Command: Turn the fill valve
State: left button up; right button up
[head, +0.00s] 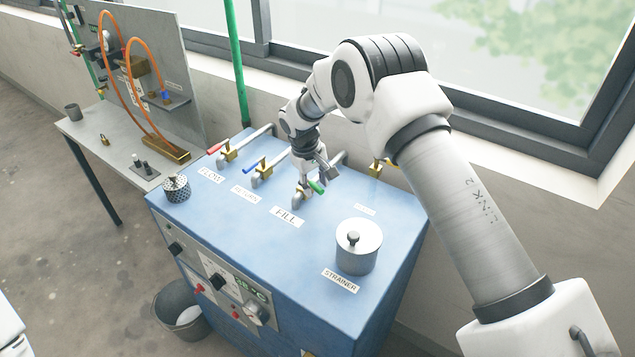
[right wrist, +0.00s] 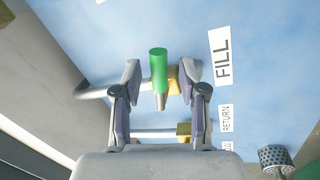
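The fill valve has a green-ended lever (head: 316,187) on a brass body (head: 301,193), on the blue cabinet top behind the FILL label (head: 287,217). My right gripper (head: 317,177) points down over this valve. In the right wrist view the green handle (right wrist: 158,68) stands between the two spread fingers of my right gripper (right wrist: 161,78), with a gap visible on each side. The fingers are open and hold nothing. The gripper partly hides the valve's pipe. My left gripper is not in view.
A red-handled valve (head: 217,147) and a blue-handled valve (head: 255,163) stand to the left on the blue cabinet (head: 265,245). A metal strainer pot (head: 358,248) stands front right, a perforated cup (head: 176,188) at the left corner. A window wall runs behind.

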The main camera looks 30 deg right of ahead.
jog(key=shift+w, duration=0.15)
jog(key=shift+r, duration=0.1)
notch_tip(320, 180, up, 12)
jog(key=a, duration=0.2)
jog(key=shift+s+f, duration=0.2)
jog(key=shift+f, duration=0.05)
jog(key=shift+a, duration=0.1)
